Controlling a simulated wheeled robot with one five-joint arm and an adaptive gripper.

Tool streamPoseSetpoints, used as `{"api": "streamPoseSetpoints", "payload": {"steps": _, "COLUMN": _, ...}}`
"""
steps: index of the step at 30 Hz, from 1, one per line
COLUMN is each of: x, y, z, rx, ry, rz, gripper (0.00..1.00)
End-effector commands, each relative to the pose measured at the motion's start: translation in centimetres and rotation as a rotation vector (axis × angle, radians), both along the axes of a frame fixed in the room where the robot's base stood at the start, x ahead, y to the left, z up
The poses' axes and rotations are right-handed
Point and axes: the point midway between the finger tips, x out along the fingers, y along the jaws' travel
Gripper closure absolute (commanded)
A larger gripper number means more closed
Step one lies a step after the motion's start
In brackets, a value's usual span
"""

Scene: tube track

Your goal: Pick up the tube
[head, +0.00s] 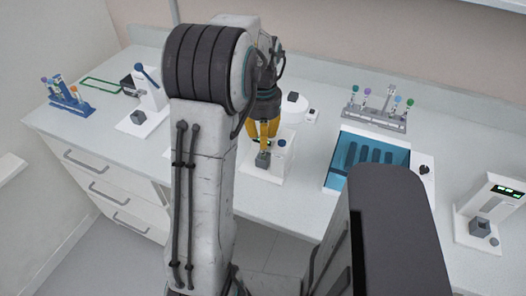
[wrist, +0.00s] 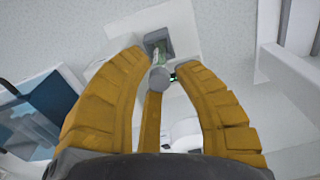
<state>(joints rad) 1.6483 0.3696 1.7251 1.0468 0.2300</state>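The tube (wrist: 159,56) is clear and greenish with a grey round cap (wrist: 158,78). In the wrist view it stands with its lower end at a grey square block (wrist: 158,42) on a white device. My gripper (wrist: 158,66) has yellow fingers spread around the tube, with narrow gaps showing on the left and right. The rear finger lies close behind the cap; I cannot tell if it touches. In the head view my gripper (head: 268,136) points down just above the grey block (head: 263,159). The tube is hidden there behind my fingers.
A blue rack with tubes (head: 68,97) is at the far left. A grey tube rack (head: 372,114) stands at the back right. A blue tray (head: 340,170) is right of my gripper. White devices stand left (head: 140,122) and far right (head: 484,225).

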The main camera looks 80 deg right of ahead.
Motion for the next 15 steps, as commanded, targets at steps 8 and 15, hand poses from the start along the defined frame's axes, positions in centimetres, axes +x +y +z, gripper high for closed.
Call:
{"api": "streamPoseSetpoints", "payload": {"steps": 8, "x": -0.1, "y": 0.0, "z": -2.9, "rx": 0.003, "ry": 0.0, "rz": 0.0, "gripper": 0.73}}
{"api": "streamPoseSetpoints", "payload": {"steps": 15, "x": -0.1, "y": -0.1, "z": -3.3, "rx": 0.0, "ry": 0.0, "rz": 0.0, "gripper": 0.73}}
